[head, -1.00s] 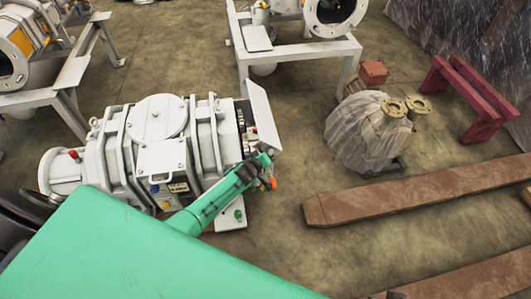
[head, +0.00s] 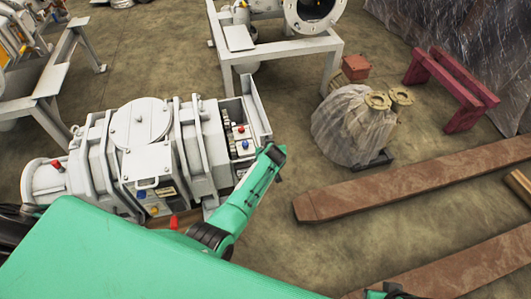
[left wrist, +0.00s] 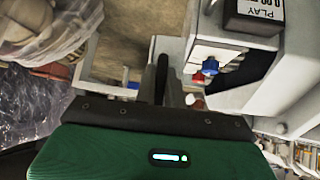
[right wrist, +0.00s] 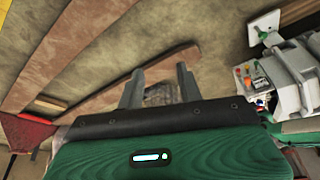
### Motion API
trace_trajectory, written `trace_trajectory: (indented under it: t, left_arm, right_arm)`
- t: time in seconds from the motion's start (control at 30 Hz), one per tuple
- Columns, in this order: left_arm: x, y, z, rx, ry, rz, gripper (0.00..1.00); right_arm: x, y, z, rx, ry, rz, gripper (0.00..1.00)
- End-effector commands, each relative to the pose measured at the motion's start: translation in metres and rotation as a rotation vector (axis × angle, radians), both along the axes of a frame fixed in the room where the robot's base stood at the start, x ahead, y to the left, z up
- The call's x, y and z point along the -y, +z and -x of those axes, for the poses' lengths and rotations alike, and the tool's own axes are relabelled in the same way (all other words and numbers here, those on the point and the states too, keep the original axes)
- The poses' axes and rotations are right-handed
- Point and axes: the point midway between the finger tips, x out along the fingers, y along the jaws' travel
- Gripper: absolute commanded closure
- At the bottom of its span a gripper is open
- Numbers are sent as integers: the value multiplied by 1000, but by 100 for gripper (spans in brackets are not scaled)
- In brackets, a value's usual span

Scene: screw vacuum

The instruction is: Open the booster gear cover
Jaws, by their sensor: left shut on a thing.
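The white booster pump (head: 140,150) stands on the floor at the left in the head view. Its gear cover (head: 256,105) is a pale plate at its right end, standing out from the body, with toothed dark parts beside it. My left gripper (left wrist: 165,75) is shut on the cover's pale edge (left wrist: 110,70) in the left wrist view. In the head view the green left arm reaches the cover's lower end and hides the grip. My right gripper (right wrist: 158,90) is open and empty, away from the pump (right wrist: 288,75).
Blue and red knobs (left wrist: 210,66) and a box marked PLAY (left wrist: 255,15) are close to the left gripper. A wrapped bundle (head: 350,130) and brown beams (head: 420,180) lie to the right. Another white stand (head: 280,55) is behind. Floor between cover and bundle is clear.

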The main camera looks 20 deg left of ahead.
Motion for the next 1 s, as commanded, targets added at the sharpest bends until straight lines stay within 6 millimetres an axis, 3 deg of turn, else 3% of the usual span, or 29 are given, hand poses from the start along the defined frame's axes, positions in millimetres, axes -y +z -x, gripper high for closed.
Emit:
trace_trajectory:
  t: [0.27, 0.6, 1.0]
  left_arm:
    - [9, -4, -6, -54, -3, -87, 100]
    - [11, -4, -8, -85, -1, -132, 100]
    - [11, -4, -8, -88, -1, -135, 100]
  right_arm:
    - [3, 29, 9, 37, -1, -4, 64]
    - [-12, 24, -5, 130, 23, -44, 64]
    - [-14, 24, -6, 138, 26, -48, 64]
